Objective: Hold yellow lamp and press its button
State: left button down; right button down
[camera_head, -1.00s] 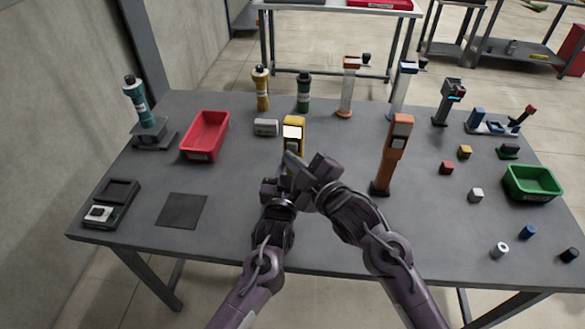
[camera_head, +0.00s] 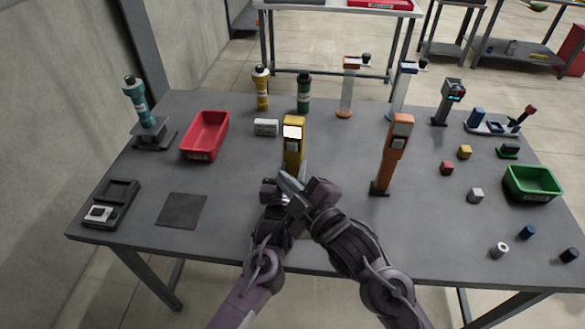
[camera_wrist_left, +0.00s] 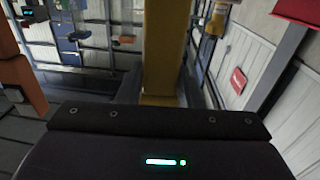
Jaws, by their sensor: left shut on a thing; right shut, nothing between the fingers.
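The yellow lamp (camera_head: 293,157) stands upright near the middle of the table, with a bright white panel (camera_head: 293,132) near its top. In the left wrist view the yellow post (camera_wrist_left: 166,50) rises between the fingers. My right gripper (camera_head: 287,180) is shut and empty, in front of the lamp and below the button, apart from it.
An orange post device (camera_head: 393,155) stands to the right. A green bin (camera_head: 532,183) and several small blocks lie at the right. A dark mat (camera_head: 182,211) lies at front left.

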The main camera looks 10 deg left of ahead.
pick_arm(q)
jog(key=shift+f, duration=0.15)
jog(key=c, duration=0.9)
grip_release()
jog(key=shift+s, duration=0.1)
jog(key=s+p, duration=0.1)
jog(key=s, duration=0.5)
jog(key=s+a+p, duration=0.1)
jog(key=s, duration=0.6)
jog(key=s+p, duration=0.1)
jog(key=s, duration=0.5)
jog(key=shift+s+a, duration=0.3)
jog(key=shift+s, duration=0.05)
